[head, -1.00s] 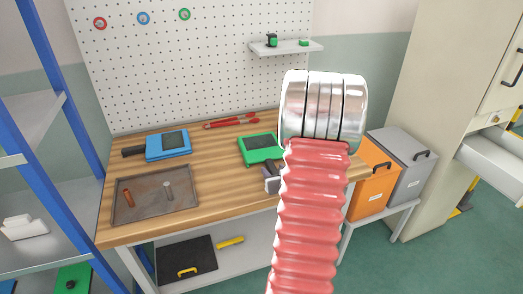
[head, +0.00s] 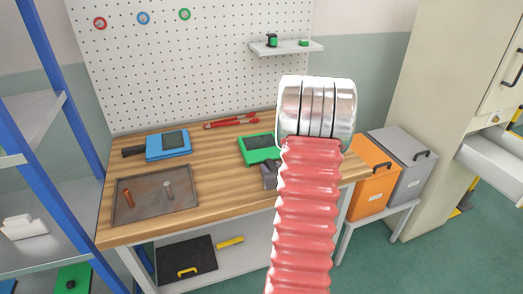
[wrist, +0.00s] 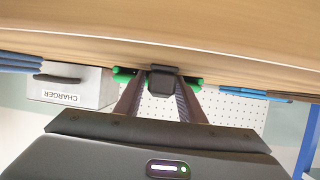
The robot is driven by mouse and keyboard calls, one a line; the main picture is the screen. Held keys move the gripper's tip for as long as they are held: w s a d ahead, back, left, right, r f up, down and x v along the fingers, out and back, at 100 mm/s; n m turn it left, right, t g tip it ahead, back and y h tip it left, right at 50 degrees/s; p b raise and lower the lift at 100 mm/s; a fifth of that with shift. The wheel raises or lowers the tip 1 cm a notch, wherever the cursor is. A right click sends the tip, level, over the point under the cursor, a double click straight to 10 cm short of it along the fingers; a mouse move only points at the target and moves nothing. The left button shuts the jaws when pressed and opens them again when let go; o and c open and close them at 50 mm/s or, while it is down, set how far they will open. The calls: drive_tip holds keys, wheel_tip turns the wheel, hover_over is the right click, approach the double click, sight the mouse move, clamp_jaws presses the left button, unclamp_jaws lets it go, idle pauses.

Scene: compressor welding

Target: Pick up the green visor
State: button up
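The green visor (head: 259,149) lies on the wooden bench, with a dark window and a dark handle toward my arm. In the wrist view, which is upside down, its green edge (wrist: 123,76) shows on both sides of its black handle (wrist: 162,81). My gripper (wrist: 162,88) is open, with one finger on each side of the handle. I cannot tell whether the fingers touch it. In the head view, my red arm hides most of the gripper and the visor's right part.
A blue visor-like device (head: 168,145) and a grey tray (head: 156,196) with two small rods share the bench (head: 215,195). Red-handled pliers (head: 231,121) lie at the back. An orange bin (head: 369,180) and a grey bin (head: 404,160) stand right. A blue-post shelf is left.

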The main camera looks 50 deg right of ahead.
clamp_jaws()
drive_tip(key=shift+r, duration=0.15)
idle(0.4)
wheel_tip(320, 180, up, 10)
drive_tip(key=shift+f, duration=0.1)
idle(0.4)
idle(0.5)
